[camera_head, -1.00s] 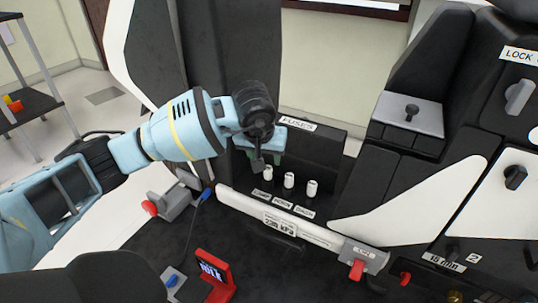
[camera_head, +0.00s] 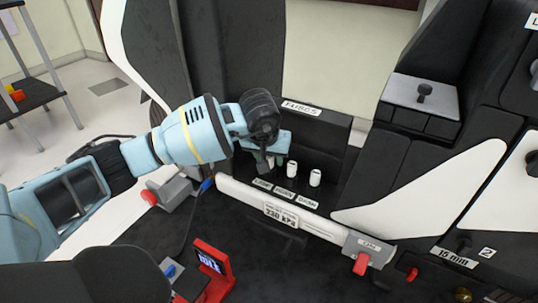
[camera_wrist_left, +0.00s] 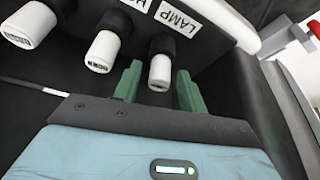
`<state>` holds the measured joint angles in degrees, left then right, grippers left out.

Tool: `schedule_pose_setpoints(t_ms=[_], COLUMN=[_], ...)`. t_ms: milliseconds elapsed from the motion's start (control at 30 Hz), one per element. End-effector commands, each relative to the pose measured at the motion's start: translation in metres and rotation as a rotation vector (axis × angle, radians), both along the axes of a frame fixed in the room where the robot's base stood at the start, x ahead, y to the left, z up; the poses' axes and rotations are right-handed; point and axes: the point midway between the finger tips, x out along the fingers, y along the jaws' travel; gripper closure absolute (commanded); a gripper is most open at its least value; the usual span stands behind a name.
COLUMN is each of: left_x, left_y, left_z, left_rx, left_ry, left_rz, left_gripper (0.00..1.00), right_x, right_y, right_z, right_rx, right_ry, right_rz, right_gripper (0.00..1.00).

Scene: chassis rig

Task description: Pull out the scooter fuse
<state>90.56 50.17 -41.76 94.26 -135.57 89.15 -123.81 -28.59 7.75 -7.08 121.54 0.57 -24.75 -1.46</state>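The black fuse box (camera_head: 325,128), marked FUSES, holds a row of white fuses above small labels. The middle fuse (camera_head: 291,169) and right fuse (camera_head: 315,177) show plainly in the head view. The leftmost fuse is mostly hidden there by my left gripper (camera_head: 266,162). In the left wrist view this LAMP fuse (camera_wrist_left: 160,73) stands between the gripper's open green fingers (camera_wrist_left: 158,84), with a gap on each side. The HORN fuse (camera_wrist_left: 103,51) and the third fuse (camera_wrist_left: 30,25) are to its left, outside the fingers. My right gripper is not in view.
A white rail (camera_head: 280,212) with a pressure label runs in front of the fuses, ending at a grey block with a red lever (camera_head: 361,263). A red display stand (camera_head: 213,268) is nearer me. A grey fixture with a red knob (camera_head: 150,197) lies below my left arm.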

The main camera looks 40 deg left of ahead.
Motion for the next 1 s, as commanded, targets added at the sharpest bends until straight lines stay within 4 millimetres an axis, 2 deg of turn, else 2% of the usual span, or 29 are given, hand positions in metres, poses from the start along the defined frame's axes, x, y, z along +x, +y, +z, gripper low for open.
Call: schedule_pose_setpoints(t_ms=[33, 300, 633, 1000], left_x=[0.000, 0.000, 0.000, 0.000], left_y=[0.000, 0.000, 0.000, 0.000], left_z=[0.000, 0.000, 0.006, 0.019], left_rx=[0.000, 0.000, 0.000, 0.000], left_ry=[0.000, 0.000, 0.000, -0.001], left_rz=[0.000, 0.000, 0.000, 0.000], left_gripper=[0.66, 1.00, 1.00, 1.00], right_x=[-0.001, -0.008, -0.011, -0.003], right_y=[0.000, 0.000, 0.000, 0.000], right_z=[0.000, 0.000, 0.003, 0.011], right_rx=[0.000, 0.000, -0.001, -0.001], right_ry=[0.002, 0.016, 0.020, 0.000], right_rz=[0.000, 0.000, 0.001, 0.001], right_gripper=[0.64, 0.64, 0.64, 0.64])
